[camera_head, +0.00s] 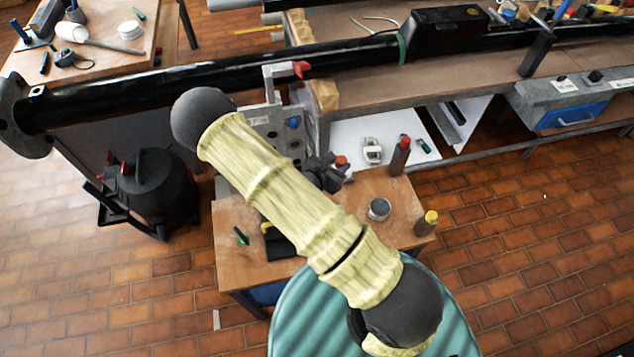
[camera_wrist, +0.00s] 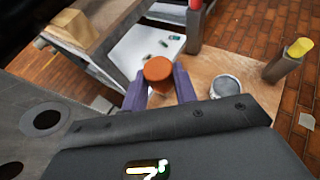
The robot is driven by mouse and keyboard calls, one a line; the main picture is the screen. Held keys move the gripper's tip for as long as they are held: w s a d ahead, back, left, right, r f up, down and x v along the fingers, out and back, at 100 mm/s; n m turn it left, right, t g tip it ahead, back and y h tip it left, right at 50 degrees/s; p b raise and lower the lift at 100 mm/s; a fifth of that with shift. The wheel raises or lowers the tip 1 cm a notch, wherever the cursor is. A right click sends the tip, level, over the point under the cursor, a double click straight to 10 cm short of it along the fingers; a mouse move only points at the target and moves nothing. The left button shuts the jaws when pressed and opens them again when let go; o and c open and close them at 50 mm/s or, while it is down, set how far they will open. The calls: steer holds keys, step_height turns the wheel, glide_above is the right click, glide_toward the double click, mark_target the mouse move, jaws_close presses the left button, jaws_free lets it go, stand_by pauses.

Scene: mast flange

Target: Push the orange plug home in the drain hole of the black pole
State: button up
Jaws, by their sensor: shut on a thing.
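The orange plug (camera_wrist: 158,70) is between the two purple fingers of my gripper (camera_wrist: 161,88) in the wrist view, its round top standing above them. In the head view the orange plug (camera_head: 341,161) is a small spot beside my dark gripper (camera_head: 328,172), partly hidden by my arm. The gripper is shut on the plug, over the small wooden table and apart from the pole. The long black pole (camera_head: 200,80) runs across the back, with a dark flange at its left end. I cannot make out the drain hole in either view.
A grey bracket (camera_head: 275,120) with a red lever stands by the pole. A black machine (camera_head: 155,190) stands on the floor at left. A long bench (camera_head: 480,85) lies behind.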

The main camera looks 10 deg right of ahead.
steer(key=shift+h, duration=0.4)
steer(key=s+a+f+b, duration=0.1)
steer(key=a+f, duration=0.2)
steer(key=a, duration=0.3)
steer(key=s+a+f+b, duration=0.1)
steer(key=a+f+b, duration=0.1)
steer(key=a+f, duration=0.2)
steer(key=s+a+f+b, duration=0.1)
steer(key=a+f, duration=0.2)
steer(key=a, duration=0.7)
steer(key=shift+s+f+b, duration=0.2)
steer(key=shift+s+b, duration=0.15)
steer(key=shift+b, duration=0.05)
steer(key=shift+d, duration=0.1)
